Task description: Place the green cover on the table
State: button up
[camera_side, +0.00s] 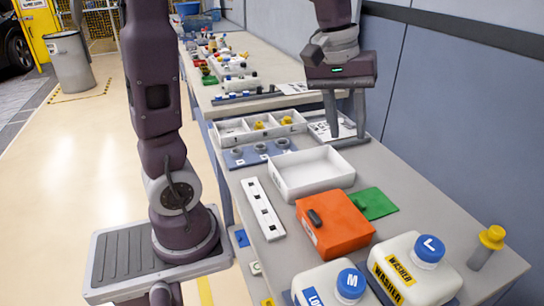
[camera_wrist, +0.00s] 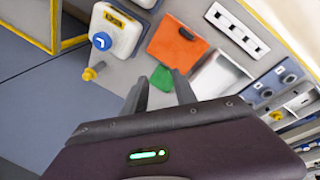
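The green cover (camera_side: 375,204) is a flat green piece lying on the table (camera_side: 432,207), just right of an orange box (camera_side: 335,222). In the wrist view the green cover (camera_wrist: 161,80) shows between my fingertips, partly hidden by a finger. My gripper (camera_side: 347,134) is high above the far part of the table, well behind and above the green cover. Its two fingers point down and stand apart, with nothing seen held between them. The wrist view also shows my gripper (camera_wrist: 158,77) with its fingers spread.
A white tray (camera_side: 312,190) stands beside the orange box. Two white jugs (camera_side: 405,278) (camera_side: 325,292) with blue caps stand at the front, and a yellow-topped cylinder (camera_side: 485,248) stands at the right. A white slotted strip (camera_side: 262,208) lies left. Bare table lies right of the cover.

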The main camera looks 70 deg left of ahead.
jog(key=s+d+m+t+y, duration=0.1)
jog(key=s+d+m+t, duration=0.2)
jog(key=s+m, duration=0.6)
jog(key=s+d+f, duration=0.1)
jog(key=s, duration=0.7)
jog(key=shift+s, duration=0.2)
